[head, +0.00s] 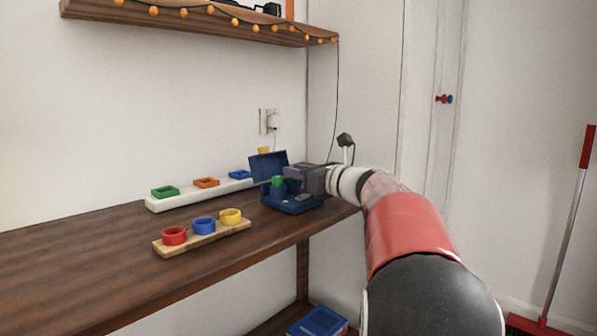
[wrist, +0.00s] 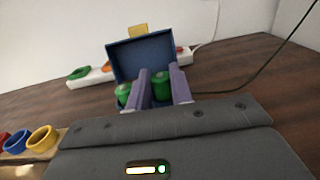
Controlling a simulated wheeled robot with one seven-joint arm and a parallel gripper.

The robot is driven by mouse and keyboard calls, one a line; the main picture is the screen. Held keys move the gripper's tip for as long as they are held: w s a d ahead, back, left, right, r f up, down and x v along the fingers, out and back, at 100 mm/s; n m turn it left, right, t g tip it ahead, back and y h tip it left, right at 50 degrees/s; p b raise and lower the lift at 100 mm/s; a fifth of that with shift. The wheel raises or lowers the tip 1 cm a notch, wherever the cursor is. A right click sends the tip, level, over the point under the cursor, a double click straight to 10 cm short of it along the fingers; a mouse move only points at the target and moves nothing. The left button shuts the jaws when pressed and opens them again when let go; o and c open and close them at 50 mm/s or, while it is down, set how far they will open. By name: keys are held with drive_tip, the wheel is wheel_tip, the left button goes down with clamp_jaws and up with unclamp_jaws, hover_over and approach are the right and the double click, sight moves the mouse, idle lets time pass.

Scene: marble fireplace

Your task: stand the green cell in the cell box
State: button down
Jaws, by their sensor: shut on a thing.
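The cell box (head: 284,204) is dark blue and stands on the wooden shelf with its lid (head: 268,165) raised at the back; the lid also shows in the wrist view (wrist: 145,57). My gripper (wrist: 162,88) has its two purple fingers at the box, shut on a green cell (wrist: 160,90) that looks upright. Its lower end is hidden, so I cannot tell whether it touches the box floor. A second green cylinder (wrist: 124,94) shows just left of the left finger. In the head view one green top (head: 278,181) shows at the box; I cannot tell which one it is.
A white strip (head: 195,196) with green, orange and blue square rings lies behind and left of the box. A wooden board (head: 203,237) with red, blue and yellow round rings lies in front left. A dark cable runs near my gripper. The shelf's left part is bare.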

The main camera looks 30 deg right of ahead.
drive_tip(key=shift+f, duration=0.25)
drive_tip(key=c, duration=1.2)
unclamp_jaws()
drive_tip(key=shift+o, duration=0.2)
drive_tip(key=v, duration=0.7)
drive_tip(key=shift+s+d, duration=0.15)
drive_tip(key=shift+s, duration=0.25)
